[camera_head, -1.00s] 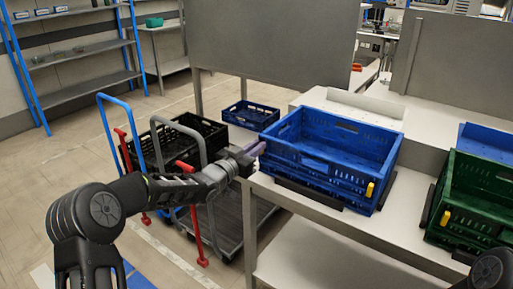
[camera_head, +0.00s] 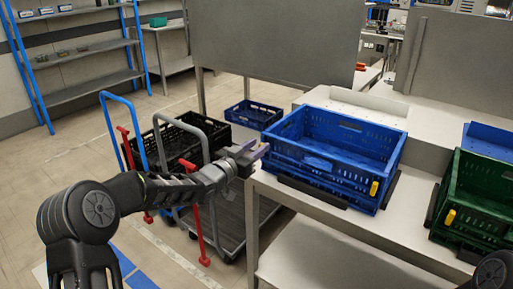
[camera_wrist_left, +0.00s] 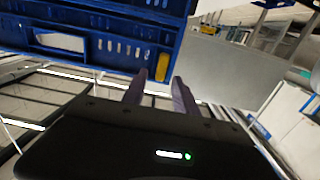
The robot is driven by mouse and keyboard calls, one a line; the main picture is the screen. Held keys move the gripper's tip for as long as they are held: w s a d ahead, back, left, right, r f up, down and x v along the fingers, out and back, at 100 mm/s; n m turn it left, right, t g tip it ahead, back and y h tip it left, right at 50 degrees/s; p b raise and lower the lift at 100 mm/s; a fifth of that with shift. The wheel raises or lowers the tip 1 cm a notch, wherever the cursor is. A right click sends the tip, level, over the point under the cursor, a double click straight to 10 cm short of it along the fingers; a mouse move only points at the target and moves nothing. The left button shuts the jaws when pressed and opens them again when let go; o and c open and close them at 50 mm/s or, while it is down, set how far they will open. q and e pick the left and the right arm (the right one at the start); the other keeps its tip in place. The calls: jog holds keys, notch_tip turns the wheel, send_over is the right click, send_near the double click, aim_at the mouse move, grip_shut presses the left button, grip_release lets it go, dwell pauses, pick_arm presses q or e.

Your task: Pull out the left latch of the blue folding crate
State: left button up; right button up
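The blue folding crate (camera_head: 331,150) stands on the grey bench, its open top up. My left gripper (camera_head: 262,152) is at the crate's left end, close to its wall. In the left wrist view the gripper (camera_wrist_left: 159,78) is open, with its two dark purple fingers apart. A yellow latch (camera_wrist_left: 164,66) on the blue crate wall (camera_wrist_left: 112,48) shows just beyond and between the fingertips; I cannot tell whether they touch it. This latch is hidden in the head view. Another yellow latch (camera_head: 374,188) is on the crate's near right side. My right gripper is out of view.
A green crate (camera_head: 474,207) with a yellow latch stands to the right on the bench (camera_head: 408,222). A cart with a black crate (camera_head: 176,142) and red and blue handles is left of the bench, beneath my left arm. A smaller blue crate (camera_head: 252,113) lies behind.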

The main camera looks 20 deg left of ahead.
pick_arm(q)
jog(key=v, duration=0.7)
jog(key=shift+s+b, duration=0.35)
jog(key=shift+a, duration=0.1)
dwell(0.4)
